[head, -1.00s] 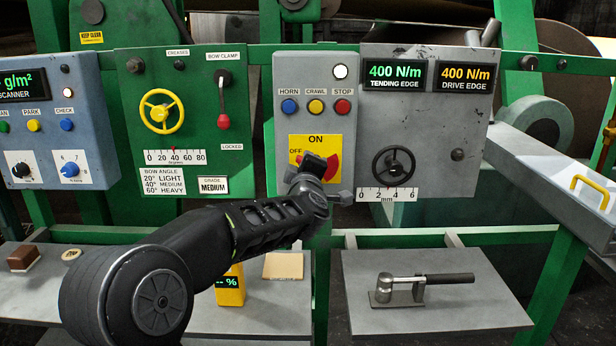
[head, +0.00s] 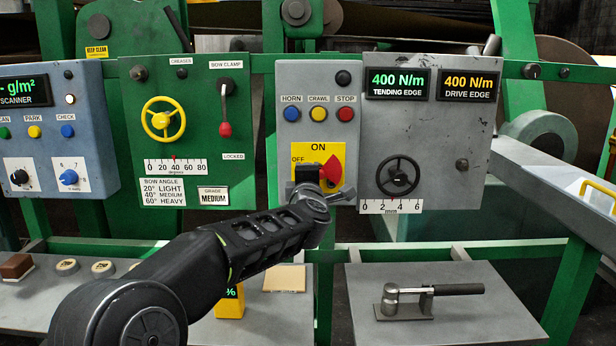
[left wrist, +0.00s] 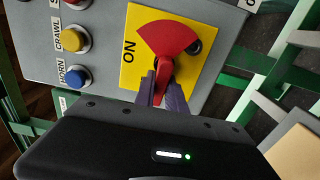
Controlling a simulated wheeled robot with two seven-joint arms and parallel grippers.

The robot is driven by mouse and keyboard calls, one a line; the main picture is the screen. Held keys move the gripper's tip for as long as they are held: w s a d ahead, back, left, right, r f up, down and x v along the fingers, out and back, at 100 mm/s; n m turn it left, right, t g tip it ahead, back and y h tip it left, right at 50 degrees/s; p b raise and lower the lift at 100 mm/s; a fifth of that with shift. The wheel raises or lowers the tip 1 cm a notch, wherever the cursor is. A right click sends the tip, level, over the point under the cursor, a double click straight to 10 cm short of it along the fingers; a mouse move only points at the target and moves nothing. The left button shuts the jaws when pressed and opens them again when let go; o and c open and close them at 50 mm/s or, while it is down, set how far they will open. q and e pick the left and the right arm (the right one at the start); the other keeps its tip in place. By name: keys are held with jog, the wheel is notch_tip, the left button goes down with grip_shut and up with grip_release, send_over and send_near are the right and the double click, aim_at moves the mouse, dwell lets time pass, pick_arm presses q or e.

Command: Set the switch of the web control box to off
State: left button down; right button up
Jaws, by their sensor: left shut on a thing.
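The grey web control box (head: 291,137) stands in the middle of the head view, its round top lamp (head: 343,78) dark. Its yellow switch plate (head: 327,151) reads ON at the top and OFF at the left. A red fan-shaped part (head: 331,170) shows right of my left gripper (head: 307,176), which covers the handle there. In the left wrist view, the gripper's fingers (left wrist: 161,90) are shut on the red switch handle (left wrist: 161,72). The handle points away from the fan, toward the plate's OFF side; the OFF word is hidden in that view. My right gripper is out of view.
Horn, crawl and stop buttons (head: 318,114) sit just above the plate. A black handwheel (head: 398,176) is on the panel to the right, and a green panel (head: 205,100) with a yellow wheel is to the left. A shelf (head: 500,318) with a clamp lies below.

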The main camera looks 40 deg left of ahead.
pick_arm(q)
jog(key=shift+f, duration=0.1)
jog(key=c, duration=1.4)
grip_release()
jog(key=v, duration=0.7)
jog(key=shift+s+d, duration=0.3)
